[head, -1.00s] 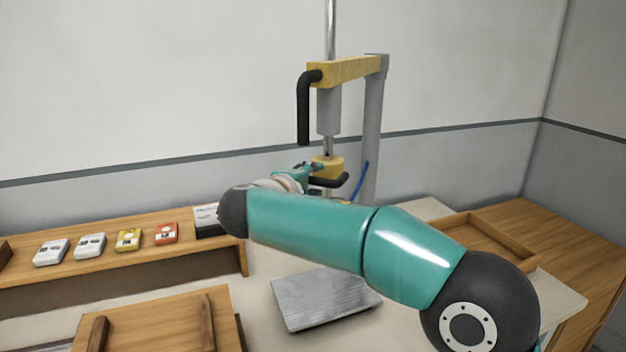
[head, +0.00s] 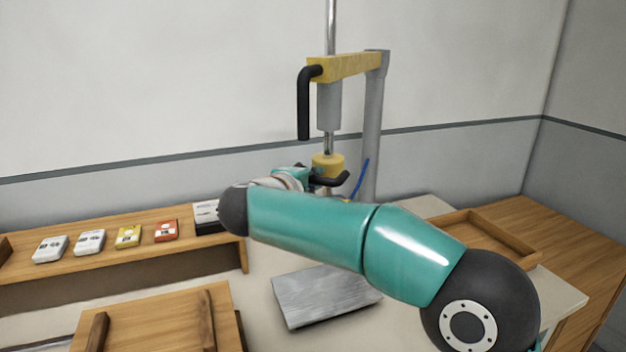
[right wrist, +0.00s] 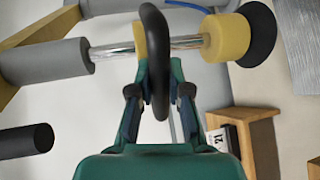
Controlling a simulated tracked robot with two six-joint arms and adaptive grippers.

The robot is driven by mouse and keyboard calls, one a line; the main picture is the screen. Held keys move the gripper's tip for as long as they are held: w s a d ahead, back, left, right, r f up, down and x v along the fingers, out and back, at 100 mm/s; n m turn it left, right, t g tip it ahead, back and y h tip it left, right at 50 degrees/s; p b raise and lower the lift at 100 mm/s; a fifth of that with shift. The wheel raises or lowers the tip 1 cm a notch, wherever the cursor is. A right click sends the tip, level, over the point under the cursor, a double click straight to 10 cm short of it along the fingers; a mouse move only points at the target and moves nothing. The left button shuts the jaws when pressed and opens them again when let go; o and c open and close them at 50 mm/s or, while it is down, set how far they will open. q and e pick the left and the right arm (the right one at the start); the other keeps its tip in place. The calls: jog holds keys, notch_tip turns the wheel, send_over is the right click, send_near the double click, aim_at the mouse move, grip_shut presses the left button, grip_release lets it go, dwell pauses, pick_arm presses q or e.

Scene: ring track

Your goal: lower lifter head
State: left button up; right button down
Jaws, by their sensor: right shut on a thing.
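The lifter head (head: 327,162) is a yellow collar on a chrome rod, below a grey cylinder (head: 329,106). In the right wrist view the yellow head (right wrist: 228,37) ends in a black cup (right wrist: 258,33). My right gripper (head: 309,176) is at the handle, left of and just below the yellow collar. In the right wrist view my right gripper (right wrist: 158,80) has its fingers closed around the handle. My left gripper is out of view.
A grey plate (head: 322,297) lies on the pale table below my right arm. A wooden shelf (head: 95,259) with several small boxes stands at left. A wooden tray (head: 520,250) is at right. The lifter's grey post (head: 372,130) stands behind the head.

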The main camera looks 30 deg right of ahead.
notch_tip(320, 180, down, 20)
jog(key=b, duration=1.7)
jog(key=shift+r, duration=0.15)
jog(key=shift+a, duration=0.1)
jog(key=c, duration=1.1)
grip_release()
jog(key=shift+r, duration=0.1)
jog(key=v, duration=1.2)
